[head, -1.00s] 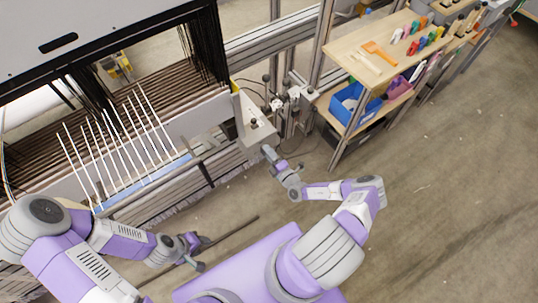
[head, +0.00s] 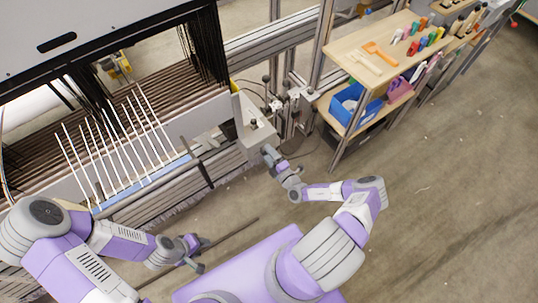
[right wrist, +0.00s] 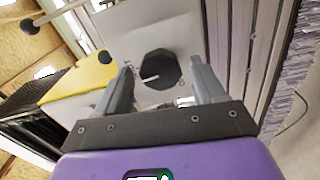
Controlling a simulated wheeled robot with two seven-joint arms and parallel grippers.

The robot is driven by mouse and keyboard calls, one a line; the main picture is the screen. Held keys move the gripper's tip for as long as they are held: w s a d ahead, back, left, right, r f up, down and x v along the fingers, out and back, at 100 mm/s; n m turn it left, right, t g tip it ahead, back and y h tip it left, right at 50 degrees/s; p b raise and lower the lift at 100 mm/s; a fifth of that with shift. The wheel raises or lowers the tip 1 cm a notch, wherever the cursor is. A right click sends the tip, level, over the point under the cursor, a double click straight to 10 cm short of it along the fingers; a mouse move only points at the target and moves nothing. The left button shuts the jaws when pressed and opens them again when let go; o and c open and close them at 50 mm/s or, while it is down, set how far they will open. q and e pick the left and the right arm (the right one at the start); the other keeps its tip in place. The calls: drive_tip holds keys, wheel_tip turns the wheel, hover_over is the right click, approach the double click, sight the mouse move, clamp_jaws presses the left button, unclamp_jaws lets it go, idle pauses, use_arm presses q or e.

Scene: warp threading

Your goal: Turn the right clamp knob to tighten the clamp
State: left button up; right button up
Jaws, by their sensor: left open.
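The right clamp knob (right wrist: 160,70) is a dark, many-sided dial with a white pointer line, on a pale grey plate (right wrist: 145,25). The pointer is toward the lower left in the right wrist view. My right gripper (right wrist: 163,88) is open, with one finger on each side of the knob and visible gaps between. In the head view my right gripper (head: 270,156) is at the near side of the grey clamp housing (head: 257,137), and the knob face is hidden there. My left gripper (head: 203,254) is open and empty, low in front of the loom.
The loom with white rods (head: 130,135) and dark threads fills the left. A wooden shelf (head: 365,48) with tools and a blue bin (head: 357,103) stands right of the housing. Open floor (head: 450,190) lies at right. A yellow part (right wrist: 85,75) is left of the knob.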

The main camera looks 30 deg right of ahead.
drive_tip(key=s, duration=0.2)
drive_tip(key=s+p, duration=0.1)
drive_tip(key=s, duration=0.2)
drive_tip(key=s+p, duration=0.1)
drive_tip(key=s, duration=0.1)
drive_tip(key=shift+s+d, duration=0.25)
drive_tip(key=shift+s, duration=0.05)
idle(0.4)
